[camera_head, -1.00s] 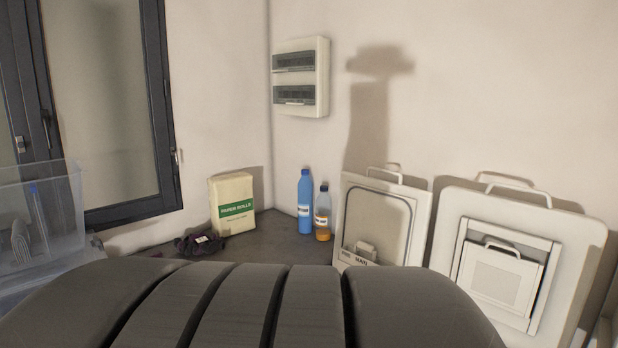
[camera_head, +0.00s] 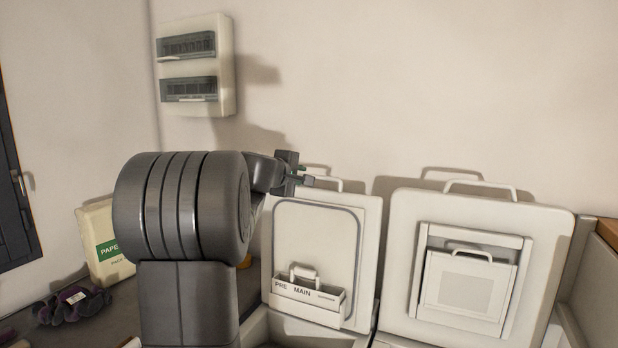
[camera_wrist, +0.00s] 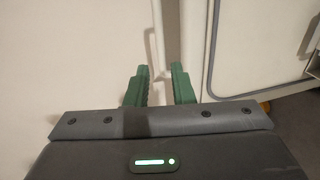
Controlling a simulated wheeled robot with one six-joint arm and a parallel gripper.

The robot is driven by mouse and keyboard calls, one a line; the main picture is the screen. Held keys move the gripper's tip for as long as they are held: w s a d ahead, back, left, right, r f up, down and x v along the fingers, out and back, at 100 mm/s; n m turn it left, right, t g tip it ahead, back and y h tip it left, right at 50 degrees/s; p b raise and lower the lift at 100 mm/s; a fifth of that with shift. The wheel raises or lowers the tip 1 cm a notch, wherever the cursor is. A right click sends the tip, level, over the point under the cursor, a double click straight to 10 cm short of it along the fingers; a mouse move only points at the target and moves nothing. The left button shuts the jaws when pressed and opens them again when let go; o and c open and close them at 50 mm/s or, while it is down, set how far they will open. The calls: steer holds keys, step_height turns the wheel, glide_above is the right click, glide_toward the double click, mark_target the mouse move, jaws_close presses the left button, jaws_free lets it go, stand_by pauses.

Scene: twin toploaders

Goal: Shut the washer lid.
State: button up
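The washer lid (camera_head: 312,225), a white panel with a grey seal and a compartment box marked PRE and MAIN (camera_head: 308,295), stands open and upright in the head view. A white loop handle (camera_head: 325,180) is on its top edge. My gripper (camera_head: 306,180) is at the left end of that handle. In the wrist view my gripper (camera_wrist: 159,70) is open, with green fingers. The white handle bar (camera_wrist: 158,35) runs vertically ahead of the gap between the fingers. I cannot tell whether the fingers reach around it. The lid's inner face (camera_wrist: 265,45) shows at right.
A second white lid (camera_head: 400,225) with a framed panel stands open to the right. The wall is close behind both lids. A breaker box (camera_head: 195,65) hangs on the wall.

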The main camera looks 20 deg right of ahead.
steer(key=p+x, duration=0.4)
steer(key=x, duration=0.8)
steer(key=shift+d, duration=0.25)
steer(key=shift+w+f, duration=0.1)
jaws_close()
